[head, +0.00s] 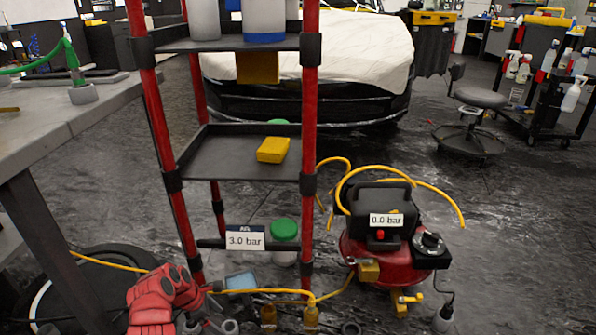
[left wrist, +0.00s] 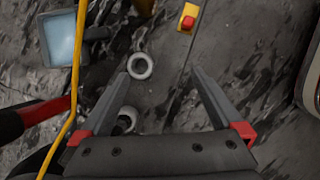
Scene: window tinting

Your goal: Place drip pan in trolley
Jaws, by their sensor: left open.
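A small dark-rimmed pan with a pale blue inside (left wrist: 62,40), probably the drip pan, lies low near the floor. It is at the upper left of the left wrist view, and in the head view it shows beside the trolley's foot (head: 240,282). The trolley (head: 310,100) has red posts and dark shelves. My left gripper (left wrist: 161,73) is open and empty, with its fingers apart above the floor. The pan is outside the fingers, left of them. A yellow hose crosses in front of the pan's edge. My right gripper is not in view.
A yellow block (head: 272,150) lies on the trolley's middle shelf (head: 220,165), which has bare room on its left. A red compressor (head: 370,255) with yellow hoses stands right. White rings (left wrist: 140,65) lie on the floor. A workbench (head: 50,120) borders the left.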

